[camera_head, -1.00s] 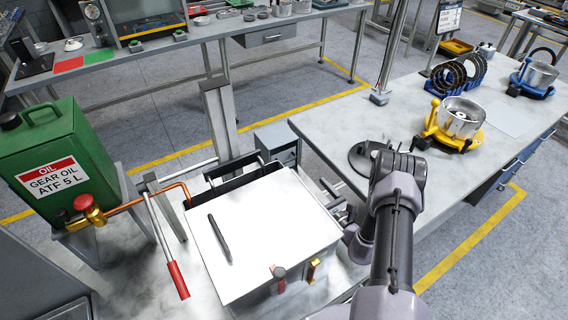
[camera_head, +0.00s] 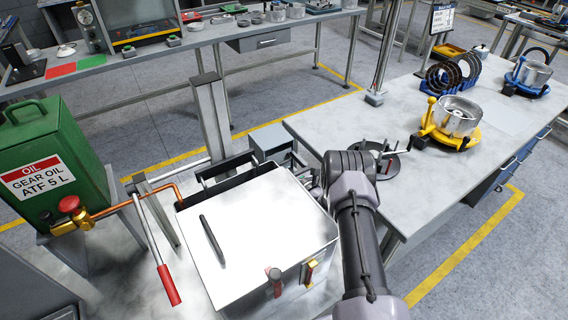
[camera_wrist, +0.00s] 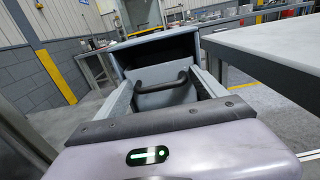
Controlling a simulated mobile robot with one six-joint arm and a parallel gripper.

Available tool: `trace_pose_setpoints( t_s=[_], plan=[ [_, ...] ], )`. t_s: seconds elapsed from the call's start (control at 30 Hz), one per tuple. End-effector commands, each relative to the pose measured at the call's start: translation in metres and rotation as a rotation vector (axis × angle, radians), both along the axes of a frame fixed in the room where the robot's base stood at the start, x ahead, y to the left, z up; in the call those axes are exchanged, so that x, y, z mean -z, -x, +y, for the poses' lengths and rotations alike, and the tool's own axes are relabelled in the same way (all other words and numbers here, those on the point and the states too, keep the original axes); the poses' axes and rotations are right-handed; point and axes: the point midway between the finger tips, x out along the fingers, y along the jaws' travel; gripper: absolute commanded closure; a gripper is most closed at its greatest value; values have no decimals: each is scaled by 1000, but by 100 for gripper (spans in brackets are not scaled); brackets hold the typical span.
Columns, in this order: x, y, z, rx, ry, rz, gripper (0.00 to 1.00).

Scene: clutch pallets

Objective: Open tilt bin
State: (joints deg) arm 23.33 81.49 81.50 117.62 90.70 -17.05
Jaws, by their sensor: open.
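The tilt bin is a blue-grey box (camera_wrist: 160,73) with a black bar handle on its front, ahead of my gripper in the wrist view. A dark opening shows above the front panel. In the head view the grey box (camera_head: 270,138) stands beyond the white-lidded box, beside the workbench, partly hidden. My gripper (camera_wrist: 164,90) is open in the wrist view, with one finger on each side of the handle in the picture. Nothing is held. I cannot tell whether the handle lies between the fingertips or just beyond them. In the head view the fingers are hidden.
The white-lidded box (camera_head: 255,235) stands left of my arm. The workbench (camera_head: 330,125) is close on the right, with a dark round fixture (camera_head: 385,165) near its edge. A green oil can (camera_head: 50,160) and a red-handled lever (camera_head: 168,285) are at left.

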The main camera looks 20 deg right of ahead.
Motion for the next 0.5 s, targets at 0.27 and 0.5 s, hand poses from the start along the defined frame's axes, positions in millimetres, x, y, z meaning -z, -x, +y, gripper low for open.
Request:
trace_pose_setpoints(
  t_s=[0.27, 0.5],
  plan=[
    [0, 1, 0, -1, 0, 1, 53],
    [0, 1, 0, -1, 0, 1, 100]
  ],
)
